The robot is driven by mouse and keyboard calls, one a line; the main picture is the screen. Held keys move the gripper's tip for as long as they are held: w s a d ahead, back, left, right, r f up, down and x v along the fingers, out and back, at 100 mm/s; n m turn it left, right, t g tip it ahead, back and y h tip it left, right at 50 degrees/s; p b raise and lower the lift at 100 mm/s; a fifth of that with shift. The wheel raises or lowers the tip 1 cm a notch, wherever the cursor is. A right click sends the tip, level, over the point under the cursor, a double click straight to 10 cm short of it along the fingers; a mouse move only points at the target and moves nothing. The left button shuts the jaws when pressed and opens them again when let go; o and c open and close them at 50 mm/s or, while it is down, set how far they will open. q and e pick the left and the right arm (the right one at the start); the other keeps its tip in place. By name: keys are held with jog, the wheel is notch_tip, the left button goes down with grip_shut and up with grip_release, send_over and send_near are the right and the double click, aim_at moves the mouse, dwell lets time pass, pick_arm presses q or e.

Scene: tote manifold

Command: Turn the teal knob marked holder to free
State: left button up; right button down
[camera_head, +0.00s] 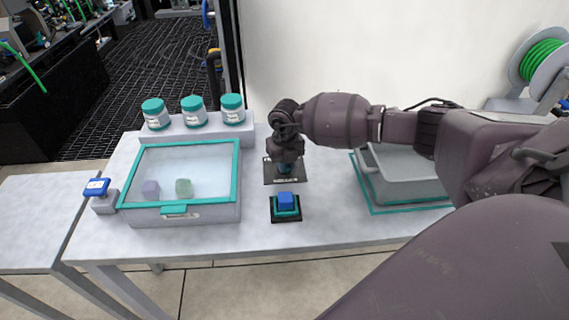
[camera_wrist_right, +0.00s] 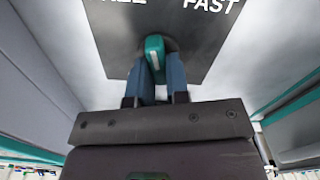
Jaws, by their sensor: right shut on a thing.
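The teal knob (camera_wrist_right: 155,50) sits on a dark plate (camera_wrist_right: 208,62) with white lettering. One word reads FAST; the other is cut off by the frame's top edge and ends in EE. The knob's bar lies nearly upright in the wrist view, between the two words. My right gripper (camera_wrist_right: 162,72) is shut on the knob, with a blue finger on either side. In the head view the right gripper (camera_head: 286,158) comes down over the dark plate (camera_head: 270,177) and hides most of the knob. My left gripper is not in view.
A grey tote (camera_head: 400,190) stands right. A blue-topped device (camera_head: 97,187) sits far left.

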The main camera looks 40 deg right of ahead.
jog(key=shift+d+n, duration=0.1)
jog(key=shift+n, duration=1.9)
jog(key=c, duration=1.1)
grip_release()
